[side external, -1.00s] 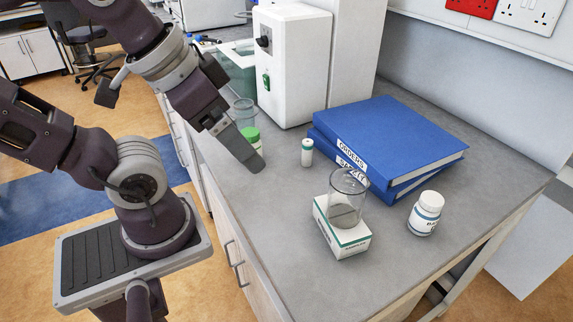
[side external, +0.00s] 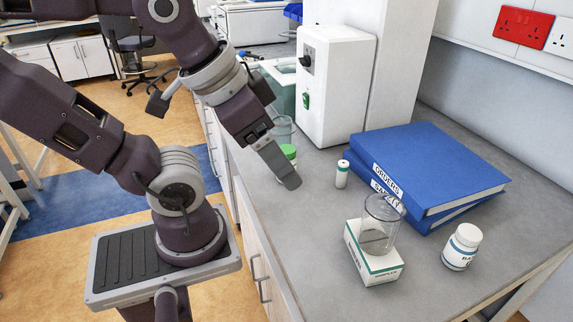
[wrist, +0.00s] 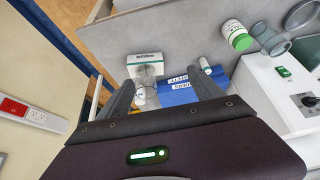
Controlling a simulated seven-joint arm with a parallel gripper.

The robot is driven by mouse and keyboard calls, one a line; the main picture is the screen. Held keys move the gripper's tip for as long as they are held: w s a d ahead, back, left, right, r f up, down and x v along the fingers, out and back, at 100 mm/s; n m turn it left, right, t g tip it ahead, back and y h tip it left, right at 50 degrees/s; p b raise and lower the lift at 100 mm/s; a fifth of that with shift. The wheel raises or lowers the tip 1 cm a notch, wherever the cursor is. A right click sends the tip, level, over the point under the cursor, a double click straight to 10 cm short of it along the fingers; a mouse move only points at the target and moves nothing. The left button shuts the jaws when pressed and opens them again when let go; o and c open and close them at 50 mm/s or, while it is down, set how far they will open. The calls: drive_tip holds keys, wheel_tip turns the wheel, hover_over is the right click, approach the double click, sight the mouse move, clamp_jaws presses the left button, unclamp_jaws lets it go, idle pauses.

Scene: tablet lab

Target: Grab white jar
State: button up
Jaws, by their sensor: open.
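A white jar (side external: 461,247) with a white cap and a dark-lettered label stands upright near the right front of the grey bench in the side view. In the wrist view, a small white shape beside the left finger (wrist: 140,97) looks like this jar, partly hidden. My gripper (side external: 287,179) is in the air over the left part of the bench, well left of the jar, pointing down and to the right. In the wrist view its two fingers (wrist: 161,68) are apart, with nothing held between them.
A clear beaker (side external: 380,232) stands on a white and green box (side external: 372,264), left of the jar. Blue binders (side external: 430,168) lie stacked behind. A small white vial (side external: 342,174) and a green-lidded jar (side external: 288,152) stand near my gripper. A white instrument (side external: 335,90) is behind.

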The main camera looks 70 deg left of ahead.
sight(292, 153)
drive_tip(key=w+a+f+m+g+y, duration=0.3)
drive_tip(key=w+a+f+m+y, duration=0.1)
drive_tip(key=a, duration=0.3)
drive_tip(key=w+a+f+m+g+y, duration=0.3)
drive_tip(key=w+a+f+m+y, duration=0.1)
drive_tip(key=a+f+m, duration=0.1)
drive_tip(key=w+a+f+m+g+y, duration=0.3)
drive_tip(key=a+f+m+y, duration=0.1)
drive_tip(key=a, duration=0.5)
drive_tip(key=shift+w+a+f+m+y, duration=0.25)
drive_tip(key=shift+w+f+m+y, duration=0.15)
drive_tip(key=shift+m, duration=0.5)
wheel_tip(292, 153, down, 7)
drive_tip(key=shift+a+f, duration=0.1)
drive_tip(key=x, duration=0.5)
drive_tip(key=c, duration=1.5)
